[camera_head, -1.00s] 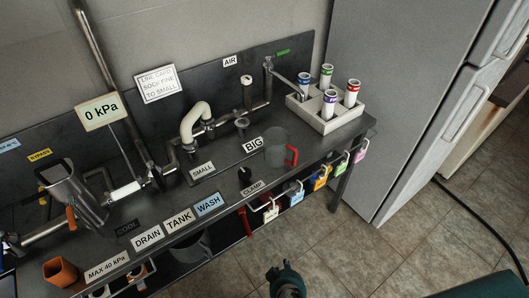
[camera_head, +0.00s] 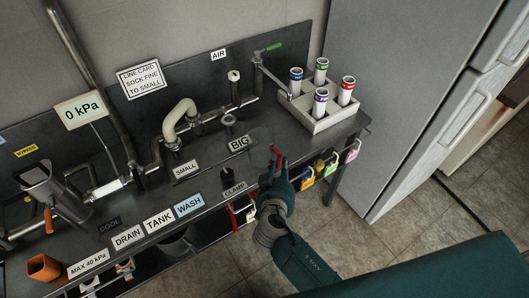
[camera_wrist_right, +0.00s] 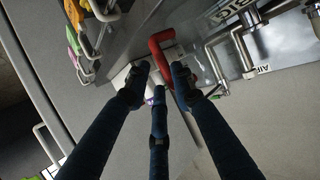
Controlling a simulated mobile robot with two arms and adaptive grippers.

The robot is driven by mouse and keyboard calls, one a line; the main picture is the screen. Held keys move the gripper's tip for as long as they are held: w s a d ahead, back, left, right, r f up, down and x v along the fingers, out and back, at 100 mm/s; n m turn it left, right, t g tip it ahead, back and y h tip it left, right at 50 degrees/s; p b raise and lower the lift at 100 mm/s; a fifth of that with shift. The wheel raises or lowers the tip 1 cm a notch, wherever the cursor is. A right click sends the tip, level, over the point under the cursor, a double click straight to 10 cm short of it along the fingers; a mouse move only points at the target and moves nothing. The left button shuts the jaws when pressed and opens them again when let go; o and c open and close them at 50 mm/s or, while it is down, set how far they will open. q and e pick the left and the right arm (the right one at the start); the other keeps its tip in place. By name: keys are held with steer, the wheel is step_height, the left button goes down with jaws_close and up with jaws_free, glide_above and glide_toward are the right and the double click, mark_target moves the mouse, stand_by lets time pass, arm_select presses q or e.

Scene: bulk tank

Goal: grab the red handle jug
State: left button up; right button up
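The clear jug (camera_head: 261,138) with a red handle (camera_head: 276,157) stands near the front edge of the dark bench, beside the BIG label. Its handle faces the front right, and its see-through body is hard to make out. My right gripper (camera_head: 274,182) is just in front of and below the handle. In the right wrist view the gripper's fingers (camera_wrist_right: 160,82) are spread and empty, and the red handle (camera_wrist_right: 161,47) shows just beyond their tips, apparently not between them. My left gripper is not in view.
A white rack (camera_head: 321,119) with several capped tubes stands right of the jug. Coloured padlocks (camera_head: 329,167) hang along the bench's front edge near my right gripper. Pipes and a tap (camera_head: 181,118) stand behind left. An orange-handled jug (camera_head: 58,190) and orange cup (camera_head: 43,267) are far left.

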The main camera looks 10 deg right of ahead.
mark_target(280, 161)
steer(key=x, duration=0.5)
steer(key=shift+f+b, duration=0.1)
steer(key=shift+b, duration=0.25)
steer(key=shift+a, duration=0.1)
jaws_close()
